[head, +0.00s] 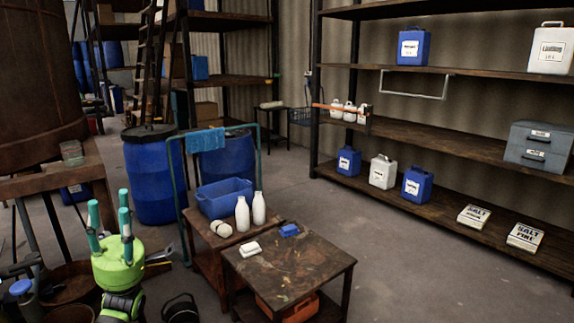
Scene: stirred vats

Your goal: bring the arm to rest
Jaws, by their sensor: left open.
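My left gripper (110,212) is at the lower left, a bright green body with teal fingers pointing up. Its fingers are spread apart and I see nothing between them. It is apart from the small dark table (316,262) and the crate-like stand (197,234) to its right. Its wrist runs down out of the bottom edge. My right gripper is not in view.
A wooden bench with a glass jar (72,153) stands at the left. Blue drums (152,182) stand behind. A blue bin (224,199) and white bottles (259,208) stand near the small table. Shelves (470,143) line the right.

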